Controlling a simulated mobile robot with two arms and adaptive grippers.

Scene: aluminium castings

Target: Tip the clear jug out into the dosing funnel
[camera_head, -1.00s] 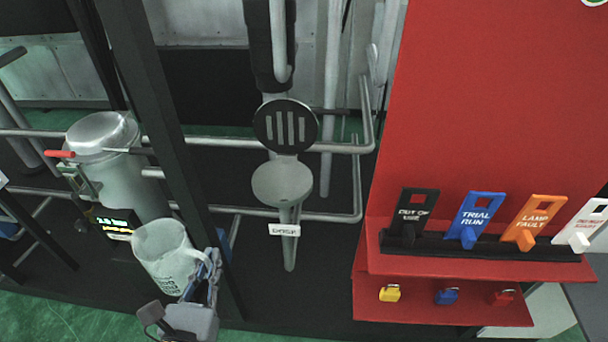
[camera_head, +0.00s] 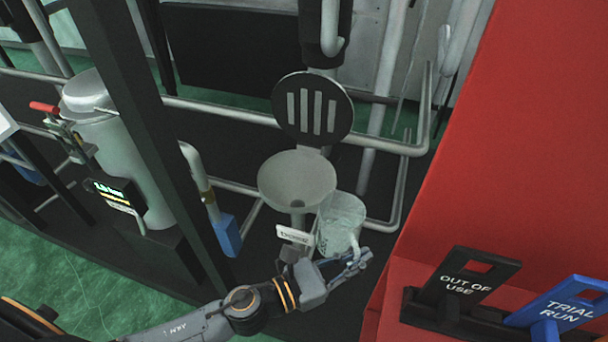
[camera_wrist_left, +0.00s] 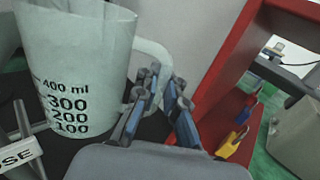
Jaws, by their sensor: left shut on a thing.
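The clear jug (camera_head: 341,225) is beside the dosing funnel (camera_head: 297,180), at its lower right. In the left wrist view the jug (camera_wrist_left: 78,65) looks close to upright, with its measuring marks and handle facing me. Its contents cannot be made out. My left gripper (camera_head: 356,264) is shut on the jug's handle, and its fingers also show in the left wrist view (camera_wrist_left: 162,92). The funnel is a grey open bowl with a stem, in front of a black slotted disc (camera_head: 312,107). A DOSE label (camera_head: 294,236) is on it below the bowl. My right gripper is not in view.
A red panel (camera_head: 520,130) rises at the right, with an OUT OF USE tag (camera_head: 467,285) and a blue TRIAL RUN tag (camera_head: 560,310). A dark post (camera_head: 150,130) and a metal canister (camera_head: 118,150) stand left. Grey pipes run behind the funnel.

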